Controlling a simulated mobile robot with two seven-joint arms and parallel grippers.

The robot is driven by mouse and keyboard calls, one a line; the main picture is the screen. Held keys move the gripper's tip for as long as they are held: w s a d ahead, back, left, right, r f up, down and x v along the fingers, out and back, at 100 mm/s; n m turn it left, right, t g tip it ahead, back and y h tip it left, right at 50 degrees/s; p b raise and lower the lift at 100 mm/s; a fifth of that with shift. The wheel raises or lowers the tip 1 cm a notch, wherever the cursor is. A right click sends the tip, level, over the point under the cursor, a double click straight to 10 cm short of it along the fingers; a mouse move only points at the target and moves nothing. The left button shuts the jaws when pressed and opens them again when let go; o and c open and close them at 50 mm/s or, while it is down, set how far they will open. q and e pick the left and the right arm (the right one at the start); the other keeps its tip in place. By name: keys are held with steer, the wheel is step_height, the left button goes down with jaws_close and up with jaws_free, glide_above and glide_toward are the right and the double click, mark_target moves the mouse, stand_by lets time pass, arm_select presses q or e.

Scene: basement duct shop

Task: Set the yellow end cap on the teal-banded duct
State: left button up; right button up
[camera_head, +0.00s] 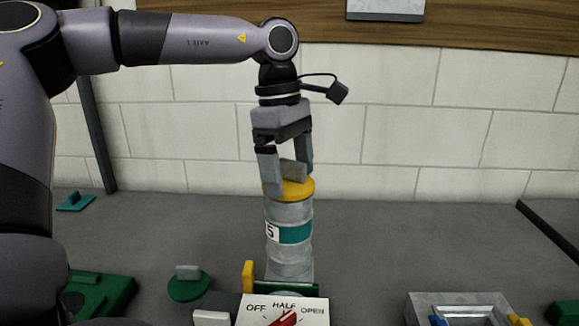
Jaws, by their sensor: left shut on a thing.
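The yellow end cap (299,190) sits at the top of the upright grey duct with a teal band (295,233) and a label reading 5. I cannot tell whether the cap is fully seated on the rim. My left gripper (290,175) points straight down from above and is shut on the grey grip block of the cap. My right gripper does not show.
A sign with a red pointer (284,312), marked OFF, HALF and OPEN, stands in front of the duct. A green round cap (188,287) and green block (95,293) lie to the left. A metal tray (415,305) is at the right. A teal piece (75,202) lies at far left.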

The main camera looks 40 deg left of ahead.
arm_select(q)
steer(key=shift+f, duration=0.15)
steer(key=o, duration=0.8)
steer(key=shift+a+r+p, duration=0.2)
steer(key=shift+r+p, duration=0.3)
steer(key=shift+r, duration=1.05)
steer(key=shift+s+a+r, duration=0.1)
steer(key=shift+a+r, duration=0.1)
steer(key=shift+r, duration=1.1)
steer(key=shift+s+a+r, duration=0.1)
steer(key=shift+a+r, duration=0.1)
steer(key=shift+r, duration=1.1)
steer(key=shift+a+r, duration=0.2)
steer(key=shift+r, duration=1.1)
